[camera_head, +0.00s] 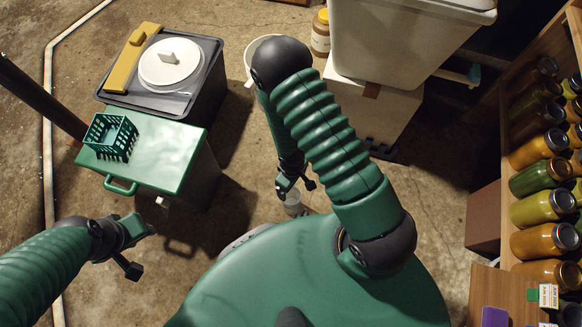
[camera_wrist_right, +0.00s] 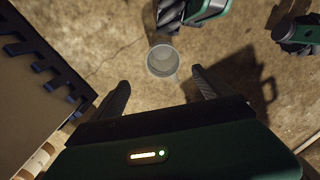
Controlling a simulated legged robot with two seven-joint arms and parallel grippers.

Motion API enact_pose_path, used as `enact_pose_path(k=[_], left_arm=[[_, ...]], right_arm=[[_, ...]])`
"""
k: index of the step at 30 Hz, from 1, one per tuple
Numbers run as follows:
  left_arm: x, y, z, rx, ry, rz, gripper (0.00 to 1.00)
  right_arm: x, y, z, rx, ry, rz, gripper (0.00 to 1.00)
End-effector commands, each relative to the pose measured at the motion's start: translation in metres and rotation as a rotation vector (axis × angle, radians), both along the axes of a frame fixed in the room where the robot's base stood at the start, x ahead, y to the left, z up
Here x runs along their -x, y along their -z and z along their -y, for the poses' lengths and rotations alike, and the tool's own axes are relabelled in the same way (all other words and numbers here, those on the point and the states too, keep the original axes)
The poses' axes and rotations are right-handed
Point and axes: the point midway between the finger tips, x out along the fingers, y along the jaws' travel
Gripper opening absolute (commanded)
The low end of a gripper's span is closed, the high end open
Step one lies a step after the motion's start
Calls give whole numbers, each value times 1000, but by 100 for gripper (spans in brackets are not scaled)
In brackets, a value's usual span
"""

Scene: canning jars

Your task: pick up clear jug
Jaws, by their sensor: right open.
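The clear jug (camera_head: 293,207) stands on the concrete floor near the middle of the head view, partly hidden by my right gripper. In the right wrist view the jug (camera_wrist_right: 162,61) shows its round open rim from above. My right gripper (camera_head: 296,186) is open and empty over the jug. In the wrist view its fingertips (camera_wrist_right: 161,84) are spread wide, with the jug just beyond the gap between them, not gripped. My left gripper (camera_head: 142,250) is open and empty at the left, below the green-lidded box.
A green-lidded box (camera_head: 150,160) carries a green basket (camera_head: 110,136). A white bin (camera_head: 405,45) is at the top, and shelves of filled jars (camera_head: 545,150) line the right. Floor around the jug is mostly clear.

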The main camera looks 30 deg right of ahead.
Motion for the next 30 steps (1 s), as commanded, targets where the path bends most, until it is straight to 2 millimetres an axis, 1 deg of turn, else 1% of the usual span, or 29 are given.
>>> enact_pose_path(k=[1,5,9,13,15,20,23,27,30], left_arm=[[0,8,0,0,-1,1,36],[0,23,-1,0,-1,2,36],[0,47,-1,0,-1,1,36],[0,65,-1,0,-1,1,36],[0,72,-1,0,-1,1,36],[0,78,-1,0,-1,1,36],[0,92,-1,0,-1,1,36],[0,119,-2,0,-1,1,36],[1,126,-2,0,-1,0,36]], right_arm=[[2,13,0,-2,-5,-4,89],[2,39,0,-7,-6,-5,89],[3,79,2,-11,-3,-6,89],[3,111,1,-13,-3,-6,89],[2,121,0,-11,-4,-4,89],[2,131,0,-10,-4,-4,89],[1,145,-2,-11,-5,-4,89],[1,171,-6,-11,-3,-4,89],[1,181,-6,-11,-3,-4,89]])
